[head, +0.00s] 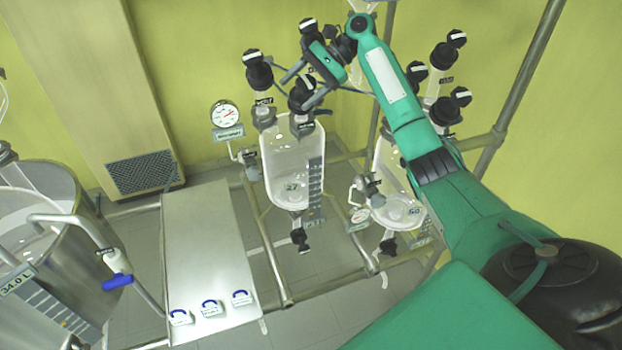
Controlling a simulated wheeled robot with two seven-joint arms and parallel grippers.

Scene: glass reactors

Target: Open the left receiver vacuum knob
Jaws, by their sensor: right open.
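The left receiver (288,170) is a clear glass vessel marked 27, hung on a metal frame. Several black knobs with white-marked caps stand above it: one at upper left (258,68), one in the middle (302,92), and one at the back (308,28) partly behind my gripper. Which one is the vacuum knob I cannot tell; their labels are too small. My right gripper (296,89) is open above the vessel, its two fingers pointing down-left near the middle knob. Whether they touch it I cannot tell. My left gripper is out of view.
A right receiver (398,190) marked 50 hangs partly behind my right arm, with more black knobs (457,40) above. A gauge (225,115) is left of the left receiver. A metal panel (205,235) and a steel vessel (45,190) stand at left.

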